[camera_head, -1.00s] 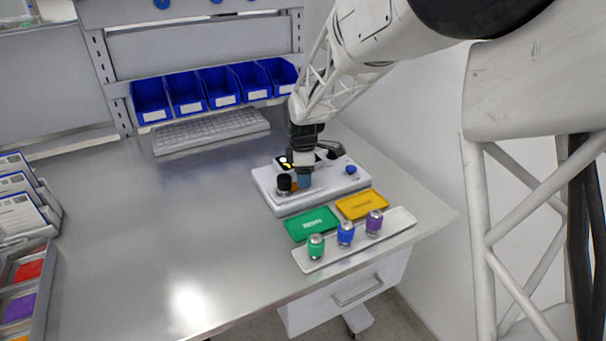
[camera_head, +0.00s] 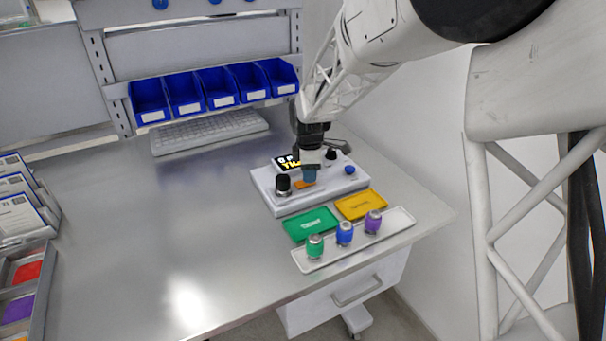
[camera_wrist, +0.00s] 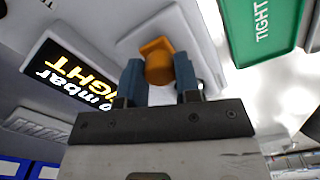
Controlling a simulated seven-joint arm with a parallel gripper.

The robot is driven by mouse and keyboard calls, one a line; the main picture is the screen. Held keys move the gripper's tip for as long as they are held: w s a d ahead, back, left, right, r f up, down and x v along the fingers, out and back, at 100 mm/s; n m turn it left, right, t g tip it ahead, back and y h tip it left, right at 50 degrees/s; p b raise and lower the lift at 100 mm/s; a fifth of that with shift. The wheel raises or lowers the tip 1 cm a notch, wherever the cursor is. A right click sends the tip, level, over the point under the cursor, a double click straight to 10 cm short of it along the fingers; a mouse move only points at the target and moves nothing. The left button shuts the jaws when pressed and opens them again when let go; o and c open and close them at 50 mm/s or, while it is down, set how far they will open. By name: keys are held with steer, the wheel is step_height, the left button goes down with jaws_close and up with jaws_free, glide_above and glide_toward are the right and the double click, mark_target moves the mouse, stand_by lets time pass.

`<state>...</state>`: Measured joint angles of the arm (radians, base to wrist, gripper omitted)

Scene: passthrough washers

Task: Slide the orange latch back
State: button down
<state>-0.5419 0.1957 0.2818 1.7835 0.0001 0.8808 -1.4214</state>
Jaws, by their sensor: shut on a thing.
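The orange latch (camera_wrist: 156,62) shows in the wrist view between the blue fingertips of my gripper (camera_wrist: 158,82). The fingers are closed on its sides. In the head view a small orange part of the latch (camera_head: 303,184) shows just left of my gripper (camera_head: 309,177), low over the white device (camera_head: 283,207). The rest of the latch is hidden there by the fingers. A lit display (camera_wrist: 72,75) on the device reads partly "TIGHT".
A black knob (camera_head: 283,183) stands left of the gripper and a blue knob (camera_head: 350,170) right. Green (camera_head: 312,224) and yellow (camera_head: 361,205) trays lie in front, before a white tray (camera_head: 404,220) with green, blue and purple capped pieces.

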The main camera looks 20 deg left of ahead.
steer(key=shift+w+d, duration=0.2)
steer(key=shift+d, duration=0.05)
steer(key=c, duration=0.8)
jaws_free()
steer(key=shift+r, duration=0.2)
steer(key=shift+r, duration=3.75)
